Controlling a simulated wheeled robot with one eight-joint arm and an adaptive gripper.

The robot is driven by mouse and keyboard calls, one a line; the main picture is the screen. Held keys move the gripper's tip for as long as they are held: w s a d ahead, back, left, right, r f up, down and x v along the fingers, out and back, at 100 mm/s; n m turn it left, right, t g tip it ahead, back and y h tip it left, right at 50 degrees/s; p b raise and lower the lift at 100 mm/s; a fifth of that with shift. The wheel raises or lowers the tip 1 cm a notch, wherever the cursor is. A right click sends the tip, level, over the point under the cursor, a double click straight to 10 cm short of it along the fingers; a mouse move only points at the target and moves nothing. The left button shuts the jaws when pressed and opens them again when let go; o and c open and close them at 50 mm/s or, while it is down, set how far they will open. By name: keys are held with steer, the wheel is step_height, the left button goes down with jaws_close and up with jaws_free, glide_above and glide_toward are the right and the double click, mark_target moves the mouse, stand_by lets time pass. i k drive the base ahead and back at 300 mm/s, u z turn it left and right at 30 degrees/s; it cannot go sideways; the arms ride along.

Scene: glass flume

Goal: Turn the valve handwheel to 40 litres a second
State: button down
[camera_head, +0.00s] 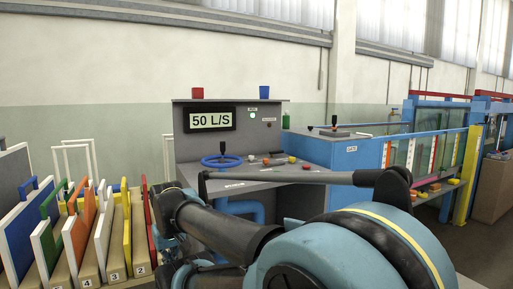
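The blue valve handwheel (211,165) lies flat on the left part of the grey console (262,176), with a dark knob standing up from it. A thick blue pipe shows below it. The dark display (209,119) on the console's back panel reads 50 L/S. My arm crosses the lower middle of the view in front of the console. My gripper cannot be made out in this view. Nothing is seen touching the handwheel.
Colourful boards (76,236) stand in a numbered wooden rack at the left. A red cup (197,92) and a blue cup (264,92) stand on the panel top. A blue cabinet (345,150) and the glass flume (425,152) are at the right.

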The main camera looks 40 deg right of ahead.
mark_target(222, 159)
steer(key=z, duration=0.35)
steer(key=k, duration=0.65)
steer(key=z, duration=0.45)
steer(key=i, duration=0.4)
steer(key=z, duration=0.05)
